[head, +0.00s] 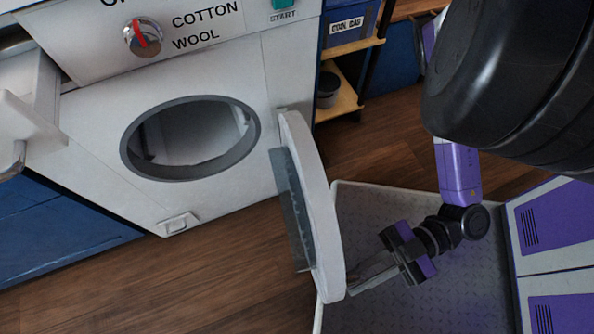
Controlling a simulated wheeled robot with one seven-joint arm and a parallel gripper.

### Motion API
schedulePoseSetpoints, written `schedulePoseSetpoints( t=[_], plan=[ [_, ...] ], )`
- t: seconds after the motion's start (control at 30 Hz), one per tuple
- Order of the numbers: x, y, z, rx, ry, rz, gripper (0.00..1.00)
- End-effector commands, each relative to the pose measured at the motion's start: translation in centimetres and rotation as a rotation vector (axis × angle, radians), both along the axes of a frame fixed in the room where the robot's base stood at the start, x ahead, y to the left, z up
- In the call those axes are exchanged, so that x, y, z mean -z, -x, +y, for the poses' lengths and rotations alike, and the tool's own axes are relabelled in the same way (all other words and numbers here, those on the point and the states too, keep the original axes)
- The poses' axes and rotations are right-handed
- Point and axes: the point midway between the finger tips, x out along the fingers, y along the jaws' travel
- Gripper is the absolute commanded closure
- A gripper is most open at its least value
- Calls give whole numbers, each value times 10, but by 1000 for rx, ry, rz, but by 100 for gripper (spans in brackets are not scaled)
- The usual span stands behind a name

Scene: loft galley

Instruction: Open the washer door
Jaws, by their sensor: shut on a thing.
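The white washer (85,130) stands at the upper left with its round grey-rimmed opening (190,138) uncovered. Its white door (318,225) is swung wide open on its right-hand hinge and stands out from the front panel, seen nearly edge-on. The door's grey inner side faces left. My gripper (365,283) is at the door's free lower edge, on its right side, shut on the door. The handle and the fingertips are largely hidden by the door's edge.
The detergent drawer (28,105) sticks out at the far left. A dial (143,37) and a green start button (285,4) are on the panel. A shelf with a bin labelled cool bag (346,28) stands behind the door. Wooden floor (190,268) lies clear in front of the washer.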

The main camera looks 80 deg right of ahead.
Motion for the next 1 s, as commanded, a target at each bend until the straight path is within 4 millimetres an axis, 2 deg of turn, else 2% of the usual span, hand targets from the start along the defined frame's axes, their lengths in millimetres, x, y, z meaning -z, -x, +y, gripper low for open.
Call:
schedulePoseSetpoints(
  t=[0.03,0.2,0.4,0.67,1.0],
  plan=[
    [-1,15,-10,-49,4,1,100],
    [-2,51,-38,-168,3,-1,100],
    [-1,79,-64,-267,2,-1,100],
    [0,94,-81,-326,0,-2,100],
    [0,96,-84,-334,0,-2,100]
  ],
)
